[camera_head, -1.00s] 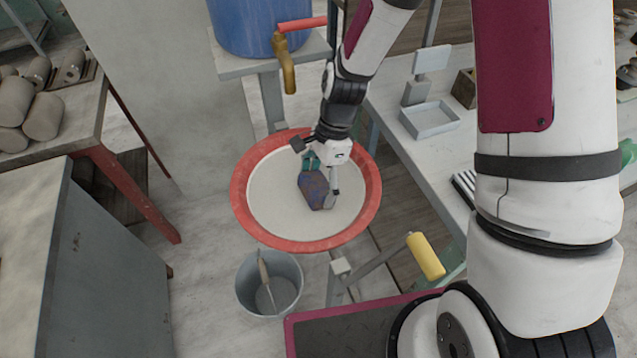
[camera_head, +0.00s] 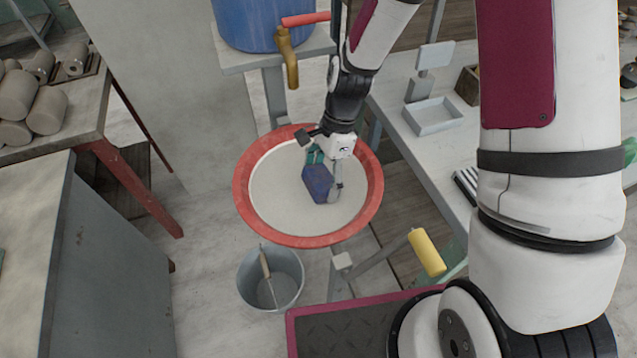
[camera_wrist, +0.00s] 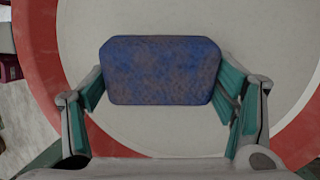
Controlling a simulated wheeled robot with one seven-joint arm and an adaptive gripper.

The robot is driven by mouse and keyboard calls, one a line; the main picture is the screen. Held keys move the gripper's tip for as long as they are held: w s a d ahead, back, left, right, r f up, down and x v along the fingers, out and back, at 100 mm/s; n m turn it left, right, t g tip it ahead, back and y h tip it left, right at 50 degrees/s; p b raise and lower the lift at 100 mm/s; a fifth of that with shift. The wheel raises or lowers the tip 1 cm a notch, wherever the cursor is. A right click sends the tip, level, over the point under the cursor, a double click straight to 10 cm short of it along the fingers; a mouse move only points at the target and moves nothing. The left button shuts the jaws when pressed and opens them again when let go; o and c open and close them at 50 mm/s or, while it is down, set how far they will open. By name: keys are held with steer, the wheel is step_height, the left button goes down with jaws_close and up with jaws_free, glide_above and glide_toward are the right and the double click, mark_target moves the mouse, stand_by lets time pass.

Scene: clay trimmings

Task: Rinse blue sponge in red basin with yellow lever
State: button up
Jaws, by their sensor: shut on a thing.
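The blue sponge (camera_head: 318,184) has brownish stains, clearest in the wrist view (camera_wrist: 162,70). My gripper (camera_head: 324,172) is shut on it, one finger on each side, also seen in the wrist view (camera_wrist: 162,95). It holds the sponge over the inside of the red basin (camera_head: 247,213). I cannot tell whether the sponge touches the pale greyish contents. The basin's red rim also shows in the wrist view (camera_wrist: 40,40). The yellow lever (camera_head: 427,252) sticks out at the basin's lower right on a grey bar.
A blue barrel (camera_head: 258,25) with a brass tap (camera_head: 288,58) and red handle stands behind the basin. A grey bucket (camera_head: 285,270) holding a tool stands in front. A worktable (camera_head: 430,160) is at right, a grey cabinet (camera_head: 110,270) at left.

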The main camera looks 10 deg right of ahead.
mark_target(324, 175)
steer(key=shift+s+a, duration=0.2)
steer(key=shift+s, duration=0.05)
steer(key=shift+w+d, duration=0.1)
steer(key=shift+w, duration=0.05)
steer(key=shift+w+d, duration=0.2)
stand_by(0.3)
steer(key=shift+r+p, duration=2.7)
steer(key=shift+r, duration=1.9)
